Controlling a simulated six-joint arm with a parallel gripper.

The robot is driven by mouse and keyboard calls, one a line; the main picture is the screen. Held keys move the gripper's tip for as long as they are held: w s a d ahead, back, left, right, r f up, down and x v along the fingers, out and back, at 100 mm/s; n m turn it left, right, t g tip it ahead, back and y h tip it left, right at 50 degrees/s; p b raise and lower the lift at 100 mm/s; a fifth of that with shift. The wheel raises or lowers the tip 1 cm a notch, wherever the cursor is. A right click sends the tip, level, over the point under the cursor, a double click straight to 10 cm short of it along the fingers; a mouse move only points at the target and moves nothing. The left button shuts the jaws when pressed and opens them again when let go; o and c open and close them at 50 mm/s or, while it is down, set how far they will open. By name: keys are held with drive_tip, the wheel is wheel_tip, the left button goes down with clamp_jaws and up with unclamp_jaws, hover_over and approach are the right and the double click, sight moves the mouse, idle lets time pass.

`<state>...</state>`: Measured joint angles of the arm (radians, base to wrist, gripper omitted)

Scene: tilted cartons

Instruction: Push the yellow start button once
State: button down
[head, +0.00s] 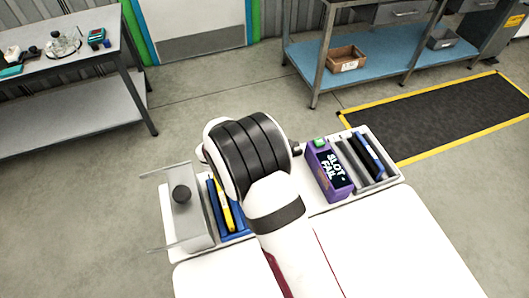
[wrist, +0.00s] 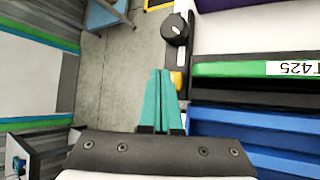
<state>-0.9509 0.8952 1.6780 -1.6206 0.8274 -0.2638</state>
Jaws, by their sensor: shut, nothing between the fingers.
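In the wrist view, my gripper (wrist: 161,74) shows as two teal fingers shut together with nothing between them. In the head view the button cannot be made out, and my arm hides the fingers.
A round black knob (wrist: 174,29) sits beyond the yellow piece. A green strip labelled 425 (wrist: 235,69) and blue cartons (wrist: 250,125) lie at the right.

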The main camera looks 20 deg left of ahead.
drive_tip(key=shift+f, duration=0.1)
drive_tip(key=shift+f, duration=0.35)
drive_tip(key=shift+f, duration=0.45)
idle(0.7)
drive_tip(key=shift+r, duration=0.9)
drive_tip(key=shift+r, duration=2.5)
